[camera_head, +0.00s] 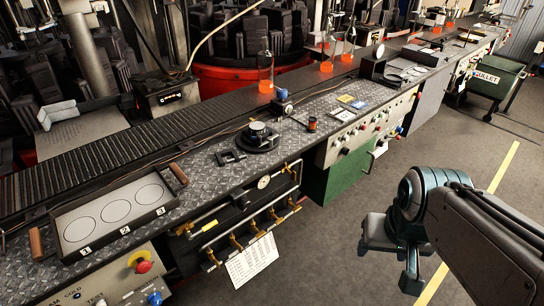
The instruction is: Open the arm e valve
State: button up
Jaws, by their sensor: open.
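A pipe rack with a row of several small brass valves (235,242) is mounted on the front of the bench, below its edge. One yellow handle (204,220) lies along a pipe at the upper left of the rack. A round pressure gauge (264,182) sits above the rack. A white paper sheet (252,260) with print hangs below and covers part of it. I cannot read which valve is arm E. My gripper (394,262) is open and empty over the floor, right of the valves and well apart from them.
A tray with three numbered circles (112,212) and wooden handles lies on the bench at left. A red button (140,262) is below it. A green cabinet (338,172) stands right of the rack. The grey floor (335,270) before the bench is clear.

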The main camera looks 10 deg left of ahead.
aim_at(295, 209)
jog(key=u, duration=0.05)
jog(key=k, duration=0.55)
jog(key=u, duration=0.75)
jog(key=i, duration=1)
jog(key=z, duration=0.65)
